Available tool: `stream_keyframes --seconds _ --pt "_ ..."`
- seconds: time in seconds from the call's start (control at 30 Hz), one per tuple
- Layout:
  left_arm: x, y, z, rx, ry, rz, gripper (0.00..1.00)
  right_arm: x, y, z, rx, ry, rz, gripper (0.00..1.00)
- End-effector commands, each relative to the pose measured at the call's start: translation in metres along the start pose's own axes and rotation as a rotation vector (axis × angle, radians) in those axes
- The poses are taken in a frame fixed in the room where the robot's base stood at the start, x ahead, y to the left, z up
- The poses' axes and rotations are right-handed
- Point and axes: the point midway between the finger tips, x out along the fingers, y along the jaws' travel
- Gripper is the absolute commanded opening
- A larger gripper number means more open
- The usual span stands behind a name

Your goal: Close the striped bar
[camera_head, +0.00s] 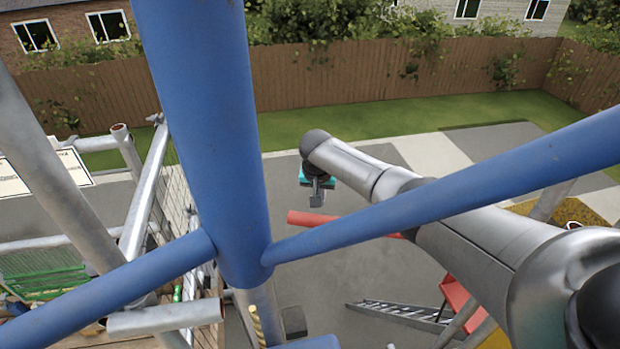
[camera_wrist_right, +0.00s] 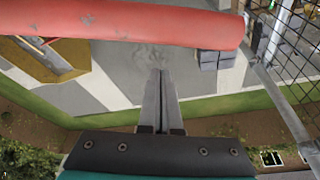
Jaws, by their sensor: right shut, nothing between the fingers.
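A red bar (camera_head: 312,218) shows in the head view in the middle, partly hidden behind a blue rail; only plain red is visible, so I cannot make out stripes. It also crosses the top of the right wrist view as a thick red tube (camera_wrist_right: 120,22), ending at the right near a mesh panel. My right gripper (camera_head: 316,202) is beside the bar's left end in the head view. In the right wrist view its fingers (camera_wrist_right: 161,75) are together and empty, apart from the tube in the picture. My left gripper is not in view.
A thick blue post (camera_head: 205,120) and slanting blue rails (camera_head: 450,200) block much of the head view. Grey scaffold tubes (camera_head: 145,190) and a mesh stand at the left. A ladder (camera_head: 400,314) lies below at the right. Paving and lawn are open beyond.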

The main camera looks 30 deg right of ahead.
Motion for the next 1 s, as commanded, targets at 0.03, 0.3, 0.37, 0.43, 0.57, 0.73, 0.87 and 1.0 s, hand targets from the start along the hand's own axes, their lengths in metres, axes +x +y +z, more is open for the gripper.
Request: stream_keyframes --seconds 0.03,0.3,0.37,0.43,0.57,0.73,0.87,1.0 --pt "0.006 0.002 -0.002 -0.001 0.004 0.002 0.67 0.008 -0.001 0.0 0.002 0.0 -0.001 0.0" --pt "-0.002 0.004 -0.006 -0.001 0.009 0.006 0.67 0.012 0.0 0.008 -0.003 0.002 0.0 0.0" --pt "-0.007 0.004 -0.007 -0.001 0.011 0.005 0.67 0.009 0.001 0.013 -0.002 0.001 0.0 0.0" --pt "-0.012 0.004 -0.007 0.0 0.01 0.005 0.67 0.007 0.0 0.018 -0.002 0.0 -0.001 0.0" --pt "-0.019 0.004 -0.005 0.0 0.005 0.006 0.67 0.002 0.0 0.026 -0.001 0.001 0.0 0.0" --pt "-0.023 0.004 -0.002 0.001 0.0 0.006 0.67 0.0 0.0 0.034 -0.001 0.001 -0.001 0.0" --pt "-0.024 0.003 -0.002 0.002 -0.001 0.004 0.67 0.0 0.0 0.035 0.0 0.0 -0.001 0.0" --pt "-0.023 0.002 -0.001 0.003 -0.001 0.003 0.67 0.0 0.0 0.035 0.0 0.0 0.0 0.0"
